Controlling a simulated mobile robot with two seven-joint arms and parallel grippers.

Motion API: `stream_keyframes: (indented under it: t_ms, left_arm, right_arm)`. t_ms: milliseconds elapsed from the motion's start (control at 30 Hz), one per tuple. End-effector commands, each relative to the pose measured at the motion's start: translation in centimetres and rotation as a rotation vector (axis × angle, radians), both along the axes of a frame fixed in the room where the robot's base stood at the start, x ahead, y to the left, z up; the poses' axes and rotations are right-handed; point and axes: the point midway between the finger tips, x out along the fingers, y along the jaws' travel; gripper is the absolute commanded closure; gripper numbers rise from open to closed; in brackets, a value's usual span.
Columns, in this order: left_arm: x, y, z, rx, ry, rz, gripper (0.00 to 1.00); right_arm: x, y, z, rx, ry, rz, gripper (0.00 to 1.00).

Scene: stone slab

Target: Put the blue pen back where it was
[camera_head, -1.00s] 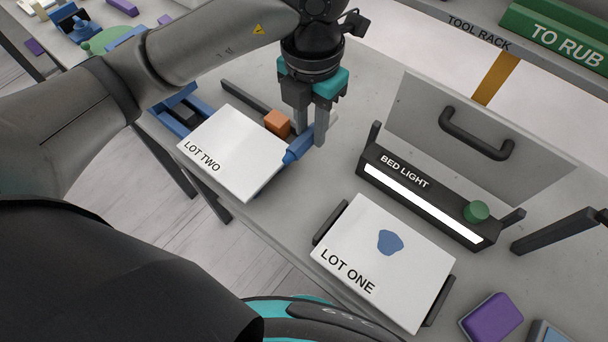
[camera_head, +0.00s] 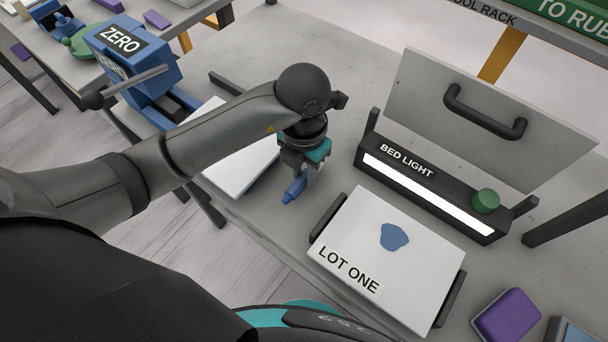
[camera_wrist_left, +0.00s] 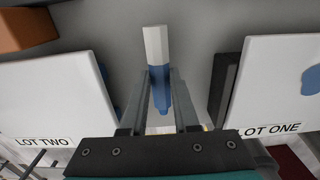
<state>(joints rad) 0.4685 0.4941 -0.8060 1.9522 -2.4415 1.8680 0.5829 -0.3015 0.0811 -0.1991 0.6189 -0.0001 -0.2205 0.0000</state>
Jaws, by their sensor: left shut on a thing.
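The blue pen (camera_head: 294,189) is held in my left gripper (camera_head: 303,176), between the LOT TWO board and the LOT ONE board. In the left wrist view the pen (camera_wrist_left: 160,85) shows a white end and a blue body, and the fingers of my left gripper (camera_wrist_left: 160,95) are shut on it. In the head view the wrist hides the pen's white end. The LOT ONE board (camera_head: 355,235) carries a blue blot. The LOT TWO board (camera_head: 235,165) is partly hidden behind my left arm. My right gripper is not in view.
A BED LIGHT bar (camera_head: 430,195) with a green knob (camera_head: 486,201) stands behind LOT ONE, before a grey panel with a handle (camera_head: 487,115). A blue ZERO device (camera_head: 130,50) stands at the upper left. A purple block (camera_head: 506,315) lies at the lower right. An orange block (camera_wrist_left: 25,28) is beside LOT TWO.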

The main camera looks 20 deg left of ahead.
Motion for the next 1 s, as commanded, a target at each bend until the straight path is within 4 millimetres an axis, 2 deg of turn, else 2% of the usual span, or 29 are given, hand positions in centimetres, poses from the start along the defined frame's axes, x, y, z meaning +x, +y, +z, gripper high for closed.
stream_keyframes:
  t_ms: [33,100,467,500,700,733,1000]
  left_arm:
    - [-0.10,-0.02,-0.97,0.000,0.003,0.001,1.00]
    - [-0.05,-0.01,-1.41,0.000,0.001,0.000,1.00]
    - [0.01,0.03,-1.76,0.001,-0.001,0.000,1.00]
    - [0.00,0.02,-1.65,0.001,0.000,0.000,0.67]
    - [-0.01,0.03,-1.62,0.001,0.000,0.000,0.44]
    - [-0.01,0.03,-1.62,0.001,0.000,0.000,0.41]
    - [-0.01,0.02,-1.50,0.001,0.000,0.000,0.41]
  right_arm:
    - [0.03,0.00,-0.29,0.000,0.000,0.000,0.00]
    - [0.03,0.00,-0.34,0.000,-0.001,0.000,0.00]
    - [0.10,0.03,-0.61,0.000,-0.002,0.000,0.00]
    - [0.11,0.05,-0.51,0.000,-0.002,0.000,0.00]
    - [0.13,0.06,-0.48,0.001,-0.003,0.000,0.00]
    - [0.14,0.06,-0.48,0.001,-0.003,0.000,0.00]
    - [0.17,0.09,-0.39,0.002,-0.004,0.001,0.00]
